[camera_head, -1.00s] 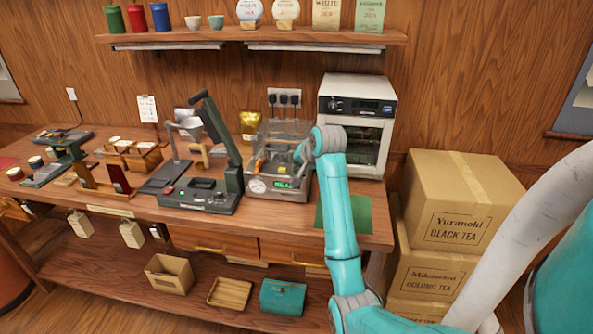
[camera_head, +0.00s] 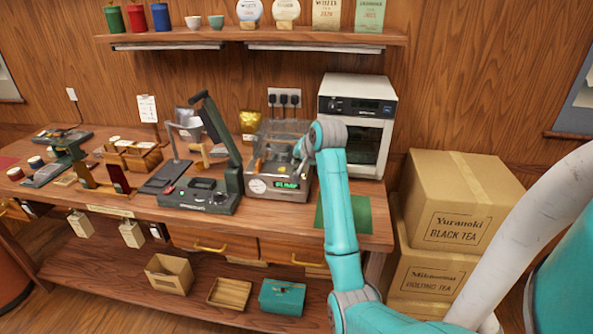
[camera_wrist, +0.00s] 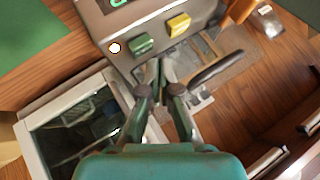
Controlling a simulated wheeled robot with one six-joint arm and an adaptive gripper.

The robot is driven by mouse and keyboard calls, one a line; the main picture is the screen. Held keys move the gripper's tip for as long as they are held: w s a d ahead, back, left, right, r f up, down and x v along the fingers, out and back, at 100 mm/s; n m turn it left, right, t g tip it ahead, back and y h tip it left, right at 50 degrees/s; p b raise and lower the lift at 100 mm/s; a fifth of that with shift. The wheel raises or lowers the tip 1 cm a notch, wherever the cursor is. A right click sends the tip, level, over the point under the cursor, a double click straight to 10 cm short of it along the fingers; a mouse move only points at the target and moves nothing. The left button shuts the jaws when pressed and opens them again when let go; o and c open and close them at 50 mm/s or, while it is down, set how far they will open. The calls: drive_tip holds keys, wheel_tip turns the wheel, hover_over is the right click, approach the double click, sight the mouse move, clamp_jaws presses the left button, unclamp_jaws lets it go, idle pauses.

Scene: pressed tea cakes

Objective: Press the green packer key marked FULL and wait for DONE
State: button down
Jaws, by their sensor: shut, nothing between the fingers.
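The packer (camera_head: 277,191) is a metal machine with a clear upper part, a round gauge and a lit green display (camera_head: 288,185), which seems to read PUMP. In the wrist view its panel has a green key (camera_wrist: 143,43) and a yellow key (camera_wrist: 179,24) beside it. A small bright white round spot (camera_wrist: 114,48) is next to the green key. My gripper (camera_wrist: 161,66) is shut and empty. Its fingertips are close to the green key; I cannot tell whether they touch it. In the head view my arm hides most of the gripper. The key markings are not legible.
A dark press with a raised lever (camera_head: 218,135) stands left of the packer. A white oven-like appliance (camera_head: 356,120) stands at its right. A green mat (camera_head: 362,215) lies at the bench's right end. Stacked cartons (camera_head: 455,200) stand right of the bench.

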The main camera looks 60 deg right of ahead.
drive_tip(key=shift+r, duration=0.2)
drive_tip(key=shift+r, duration=2.35)
